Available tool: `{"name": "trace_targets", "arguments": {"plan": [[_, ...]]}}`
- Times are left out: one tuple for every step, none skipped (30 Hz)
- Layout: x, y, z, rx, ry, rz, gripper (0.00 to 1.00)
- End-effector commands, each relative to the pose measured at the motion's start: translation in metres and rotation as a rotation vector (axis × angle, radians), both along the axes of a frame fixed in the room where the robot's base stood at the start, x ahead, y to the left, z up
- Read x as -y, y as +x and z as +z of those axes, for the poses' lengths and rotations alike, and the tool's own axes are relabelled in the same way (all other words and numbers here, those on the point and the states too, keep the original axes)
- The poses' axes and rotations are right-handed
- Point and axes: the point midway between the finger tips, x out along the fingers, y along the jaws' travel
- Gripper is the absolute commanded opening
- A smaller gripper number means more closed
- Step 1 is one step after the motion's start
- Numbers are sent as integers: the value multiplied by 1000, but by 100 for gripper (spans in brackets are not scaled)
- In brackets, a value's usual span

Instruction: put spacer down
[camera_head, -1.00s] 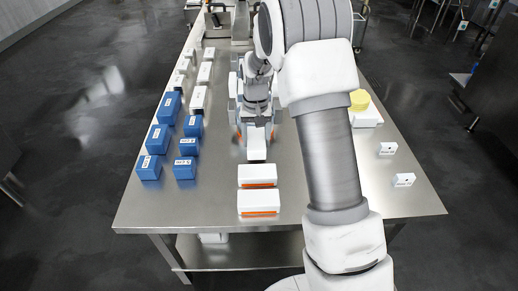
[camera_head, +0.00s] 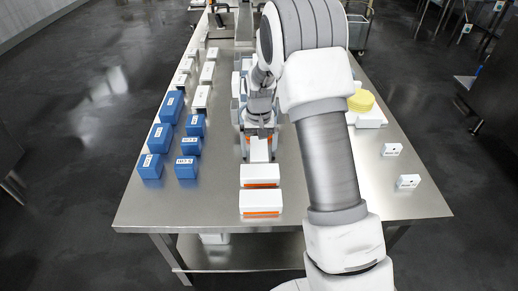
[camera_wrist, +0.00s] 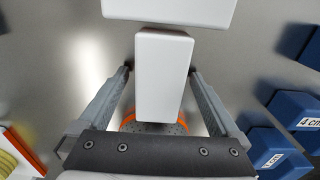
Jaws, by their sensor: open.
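A small white block, which I take for the spacer (camera_head: 260,150), lies on the steel table just behind two white blocks with orange bases. In the wrist view the spacer (camera_wrist: 163,80) lies lengthwise between the fingers of my gripper (camera_wrist: 161,70). The fingers are open, with a gap on each side of it. Its far end is close to a larger white block (camera_wrist: 170,10); I cannot tell whether they touch. In the head view my gripper (camera_head: 259,138) is at the spacer's rear end, partly hidden by my arm.
Blue labelled blocks (camera_head: 160,138) stand in rows at left, with white blocks (camera_head: 201,97) behind them. The nearer orange-based block (camera_head: 261,204) is by the front edge. A yellow round thing (camera_head: 360,100) and two small white labelled pieces (camera_head: 408,181) are at right. Bare table (camera_head: 215,205) lies between.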

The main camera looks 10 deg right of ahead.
Motion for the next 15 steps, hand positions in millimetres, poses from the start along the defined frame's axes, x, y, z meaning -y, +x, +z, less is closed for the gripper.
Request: {"name": "trace_targets", "arguments": {"plan": [[0,0,0,0,0,0,98],[0,0,1,0,0,0,98],[0,0,2,1,0,0,98],[0,0,4,1,0,0,98],[0,0,7,1,0,0,98],[0,1,11,2,0,0,98],[0,1,15,2,0,0,98],[0,1,21,2,1,0,98],[0,1,29,4,0,0,98],[0,1,35,4,0,0,98],[0,1,42,3,0,0,98],[0,1,51,4,0,0,98],[0,1,58,4,0,0,98],[0,1,65,3,0,0,98],[0,1,74,4,0,0,98]]}}
